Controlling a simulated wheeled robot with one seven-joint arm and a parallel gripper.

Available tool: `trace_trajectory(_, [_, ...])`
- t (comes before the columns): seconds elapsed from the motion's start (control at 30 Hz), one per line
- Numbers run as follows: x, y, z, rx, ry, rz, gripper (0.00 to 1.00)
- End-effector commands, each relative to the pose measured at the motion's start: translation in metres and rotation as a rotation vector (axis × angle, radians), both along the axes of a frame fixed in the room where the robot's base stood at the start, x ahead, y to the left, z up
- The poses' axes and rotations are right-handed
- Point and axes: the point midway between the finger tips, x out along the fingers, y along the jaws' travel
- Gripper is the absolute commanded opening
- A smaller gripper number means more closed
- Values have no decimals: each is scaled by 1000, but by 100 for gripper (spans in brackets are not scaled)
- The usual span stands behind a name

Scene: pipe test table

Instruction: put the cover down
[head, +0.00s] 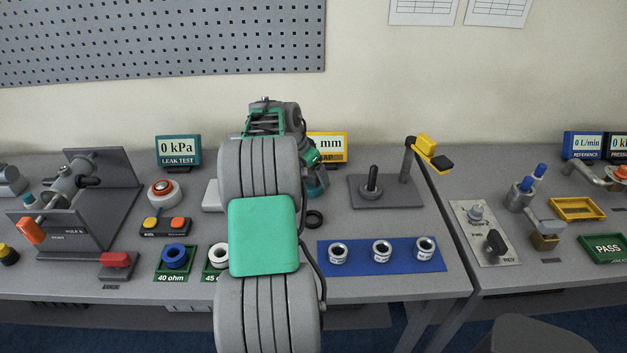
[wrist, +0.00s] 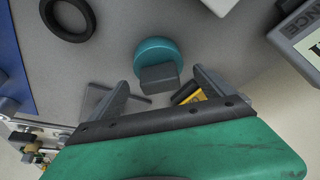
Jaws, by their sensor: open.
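A round teal piece (wrist: 158,52) with a grey block-like knob (wrist: 160,78), which looks like the cover, is in the middle of the wrist view. It appears to rest on the grey tabletop. My gripper (wrist: 161,82) is open, with one finger to the left of the knob and one to the right. I see a gap on both sides, and I cannot tell how far the fingertips are above the table.
A black ring (head: 314,219) lies on the table; it also shows in the wrist view (wrist: 68,17). A blue mat (head: 330,262) holds several white ring-like parts. A post with a yellow arm (head: 426,145) and a yellow gap display (head: 329,145) stand nearby. A grey display (wrist: 302,38) is right in the wrist view.

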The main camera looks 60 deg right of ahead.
Motion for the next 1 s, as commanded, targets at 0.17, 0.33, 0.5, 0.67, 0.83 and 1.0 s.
trace_trajectory(0.17, [7,17,44,-3,-2,1,93])
trace_trajectory(0.33, [10,28,71,-1,0,1,93])
trace_trajectory(0.5, [13,34,79,2,0,10,93])
trace_trajectory(0.67, [68,97,95,15,7,253,93])
trace_trajectory(0.83, [136,277,108,48,32,847,93])
trace_trajectory(1.0, [116,462,87,76,57,1470,93])
